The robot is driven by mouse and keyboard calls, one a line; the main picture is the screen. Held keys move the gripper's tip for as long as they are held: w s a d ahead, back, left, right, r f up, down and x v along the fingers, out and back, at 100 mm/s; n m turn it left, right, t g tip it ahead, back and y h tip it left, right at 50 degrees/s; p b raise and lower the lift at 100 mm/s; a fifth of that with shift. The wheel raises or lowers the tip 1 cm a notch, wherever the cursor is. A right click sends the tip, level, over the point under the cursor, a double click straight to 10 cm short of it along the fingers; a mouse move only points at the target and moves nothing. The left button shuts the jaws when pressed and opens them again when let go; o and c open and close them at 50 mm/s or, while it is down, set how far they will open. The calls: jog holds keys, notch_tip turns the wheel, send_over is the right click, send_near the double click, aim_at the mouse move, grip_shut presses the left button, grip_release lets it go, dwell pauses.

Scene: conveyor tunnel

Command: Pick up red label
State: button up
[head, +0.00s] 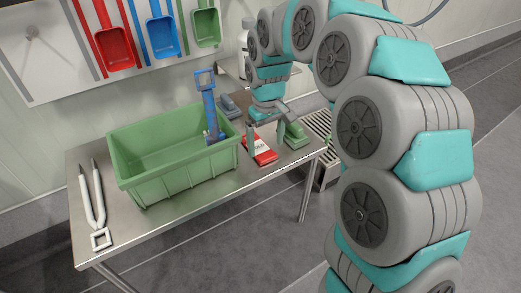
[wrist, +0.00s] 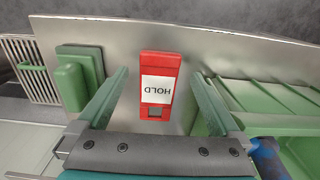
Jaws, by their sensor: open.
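The red label (head: 264,153) lies flat on the metal table, just right of the green crate. In the wrist view the red label (wrist: 160,68) shows a white panel reading "HOLD" and a small square hole near its lower end. My gripper (head: 269,139) is above the table by the label. In the wrist view my gripper (wrist: 158,90) is open, with one green finger on each side of the label. The fingers look apart from the label, and nothing is held. How high they are above the table I cannot tell.
The green crate (head: 172,185) stands left of the label, with a blue-handled tool (head: 209,105) in it. A green block-like tool (head: 294,135) lies close on the right. White tongs (head: 92,205) lie at the table's left end. Coloured scoops hang on the wall board.

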aim_at(266, 154)
jog(key=shift+f, duration=1.6)
jog(key=c, duration=1.3)
jog(key=shift+o, duration=0.2)
jog(key=shift+r, duration=0.1)
notch_tip(266, 154, up, 10)
jog(key=o, duration=0.7)
grip_shut()
